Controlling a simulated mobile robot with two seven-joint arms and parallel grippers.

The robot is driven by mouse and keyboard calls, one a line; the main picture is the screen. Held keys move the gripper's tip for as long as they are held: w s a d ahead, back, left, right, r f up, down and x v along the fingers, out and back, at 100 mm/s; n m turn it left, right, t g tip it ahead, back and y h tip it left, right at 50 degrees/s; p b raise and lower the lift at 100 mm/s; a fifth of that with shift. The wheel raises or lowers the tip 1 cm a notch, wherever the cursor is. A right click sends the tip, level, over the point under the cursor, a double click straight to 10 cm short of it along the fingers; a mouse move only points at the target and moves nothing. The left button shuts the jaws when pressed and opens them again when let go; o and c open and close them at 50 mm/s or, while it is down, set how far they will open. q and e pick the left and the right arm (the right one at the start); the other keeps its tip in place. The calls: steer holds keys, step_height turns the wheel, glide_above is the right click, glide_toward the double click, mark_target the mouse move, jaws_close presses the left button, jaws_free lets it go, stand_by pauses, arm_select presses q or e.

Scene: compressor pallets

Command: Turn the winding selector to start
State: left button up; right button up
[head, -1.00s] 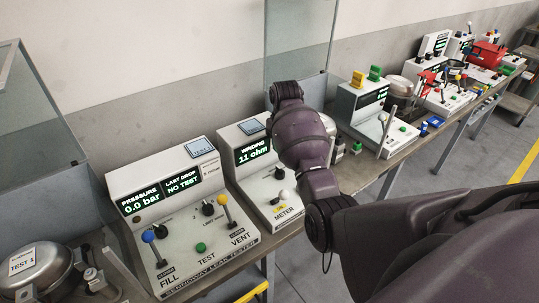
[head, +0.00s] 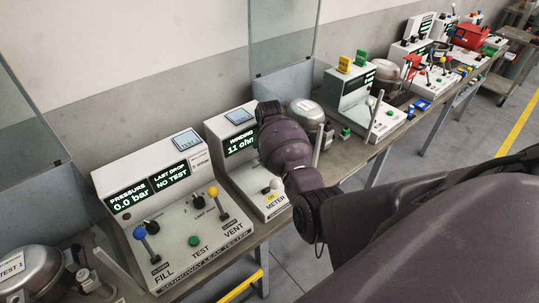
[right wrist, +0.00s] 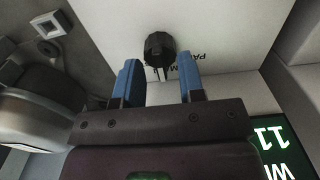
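The winding meter (head: 217,150) is a pale sloped box with a green-lit display (head: 240,144) reading winding 11 ohm. In the right wrist view part of that display (right wrist: 274,145) shows upside down at the lower right. A black knob (right wrist: 159,46) stands on a pale panel there, with dark lettering beside it partly hidden. My right gripper (right wrist: 160,76) is open, its two blue fingers either side of the knob's line and a little short of it in the picture; contact is not visible. In the head view my right arm hides the knob and fingertips. My left gripper is out of view.
The leak tester (head: 165,215) with blue and yellow levers stands left of the meter. A silver compressor (head: 306,113) stands behind my right arm, and another sloped box (head: 345,92) is beyond it. A clear guard (head: 290,40) rises behind the meter.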

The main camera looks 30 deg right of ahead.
steer(key=shift+f, duration=0.2)
jaws_close()
steer(key=shift+m, duration=0.3)
steer(key=m, duration=0.9)
stand_by(0.4)
steer(key=shift+m, duration=0.3)
jaws_free()
